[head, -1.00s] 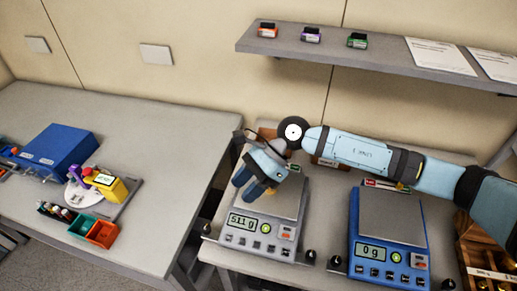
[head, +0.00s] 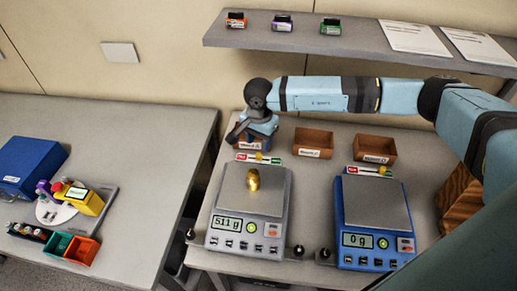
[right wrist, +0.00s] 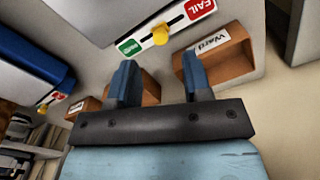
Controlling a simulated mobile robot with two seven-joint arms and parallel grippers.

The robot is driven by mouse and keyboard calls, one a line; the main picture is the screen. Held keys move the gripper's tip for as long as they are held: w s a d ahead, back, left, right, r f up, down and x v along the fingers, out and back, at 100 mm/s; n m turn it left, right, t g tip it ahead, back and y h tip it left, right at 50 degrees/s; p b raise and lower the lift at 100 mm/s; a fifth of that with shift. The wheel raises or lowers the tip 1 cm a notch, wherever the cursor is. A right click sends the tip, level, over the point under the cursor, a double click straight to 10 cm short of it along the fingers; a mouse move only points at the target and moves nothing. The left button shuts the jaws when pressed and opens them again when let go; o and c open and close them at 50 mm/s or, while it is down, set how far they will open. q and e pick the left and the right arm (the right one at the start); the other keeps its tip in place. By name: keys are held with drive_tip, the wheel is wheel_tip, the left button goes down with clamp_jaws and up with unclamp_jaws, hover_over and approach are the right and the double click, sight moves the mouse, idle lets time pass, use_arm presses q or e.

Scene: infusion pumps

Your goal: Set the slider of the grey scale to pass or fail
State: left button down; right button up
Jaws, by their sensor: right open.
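The grey scale (head: 275,203) stands on the right table and its display reads 511 g. A gold weight (head: 253,180) stands on its pan. The slider strip (head: 272,160) at its back edge has a red FAIL end and a green PASS end. Its yellow knob (head: 259,156) sits about midway; it also shows in the right wrist view (right wrist: 161,35). My right gripper (head: 262,125) is behind the strip, over the wooden boxes. In the right wrist view the gripper (right wrist: 160,78) is open and empty, its fingers apart from the knob. My left gripper is out of view.
A blue scale (head: 372,248) reading 0 g stands to the right, with its own slider strip (head: 370,171). Labelled wooden boxes (head: 314,141) line the table's back. A shelf (head: 300,39) hangs above. Another table (head: 120,130) is at the left.

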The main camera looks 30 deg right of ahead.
sight(259, 154)
drive_tip(key=shift+f+p, duration=0.3)
drive_tip(key=shift+f, duration=2.35)
clamp_jaws()
